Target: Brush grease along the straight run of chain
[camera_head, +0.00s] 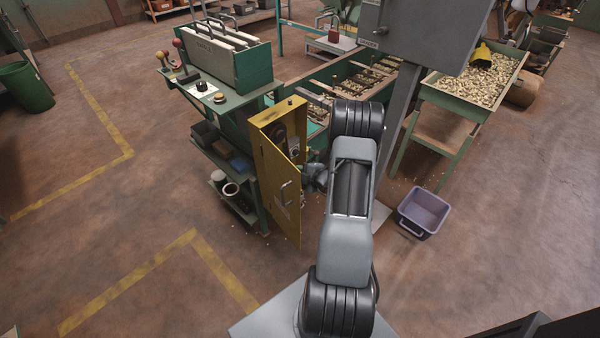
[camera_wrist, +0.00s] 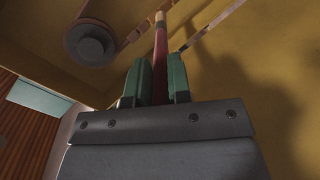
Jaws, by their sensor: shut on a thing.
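My gripper (camera_wrist: 158,82) is shut on a brush (camera_wrist: 160,58) with a dark red handle and a pale tip, which points up and away in the wrist view. A dark round sprocket (camera_wrist: 92,44) is at upper left there. Parts of a chain (camera_wrist: 131,37) show between the sprocket and the brush, and a thin pale strip (camera_wrist: 208,27) slants up to the right. I cannot tell whether the tip touches the chain. In the head view the yellow housing (camera_head: 268,165) has its door open, and my gripper is at its opening, mostly hidden by my arm.
A green bench (camera_head: 222,103) with knobs adjoins the housing. A nut hopper (camera_head: 445,99) with a yellow scoop (camera_head: 481,54) stands at right. A purple-grey bin (camera_head: 442,228) sits on the floor. A grey box (camera_head: 430,35) on a post rises behind my arm. Floor at left is open.

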